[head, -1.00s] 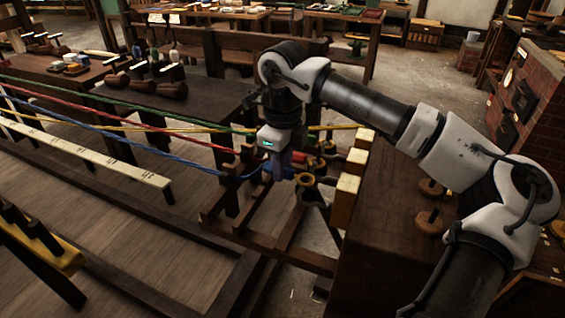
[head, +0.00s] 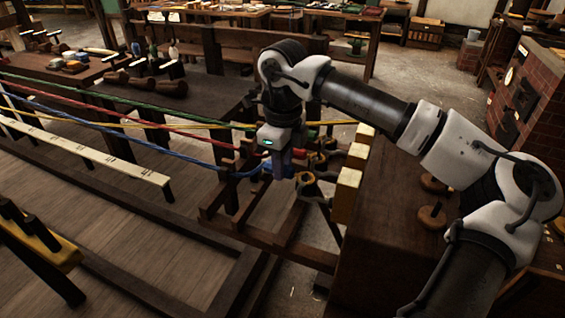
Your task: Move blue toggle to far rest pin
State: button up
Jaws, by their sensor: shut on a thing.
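The blue rope (head: 150,141) runs in from the left and ends at the blue toggle (head: 266,169). My gripper (head: 283,166) points down over the wooden frame and is shut on the blue toggle. Its fingers and the rope end hide part of the toggle. I cannot tell which piece is the far rest pin.
Green (head: 150,106), red (head: 150,122) and yellow (head: 190,124) ropes run close behind the blue one. Red and green ends crowd behind my gripper. Yellow-cream blocks (head: 347,192) line the dark bench edge (head: 385,220) at right. A low wooden frame (head: 275,238) lies below.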

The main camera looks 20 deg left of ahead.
jog(key=o, duration=0.9)
jog(key=shift+r+p, duration=2.6)
jog(key=shift+r, duration=1.45)
